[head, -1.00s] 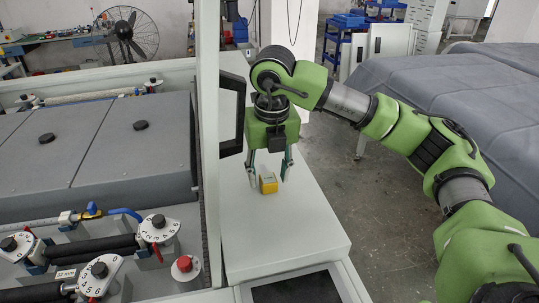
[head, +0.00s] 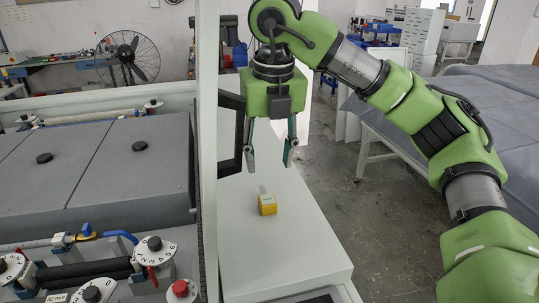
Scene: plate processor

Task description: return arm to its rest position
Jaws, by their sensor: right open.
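My right arm reaches in from the right side of the head view, green with grey joints. Its gripper (head: 270,163) points down and is open, with nothing between its fingers. It hangs above the white side surface (head: 290,253). A small yellow box (head: 267,205) with a grey top piece stands on that surface, just below the fingertips and apart from them. My left gripper does not show.
The grey-lidded processor (head: 100,185) with dials and a red button (head: 180,288) fills the left. A grey-covered table (head: 480,125) stands at the right, with open floor between.

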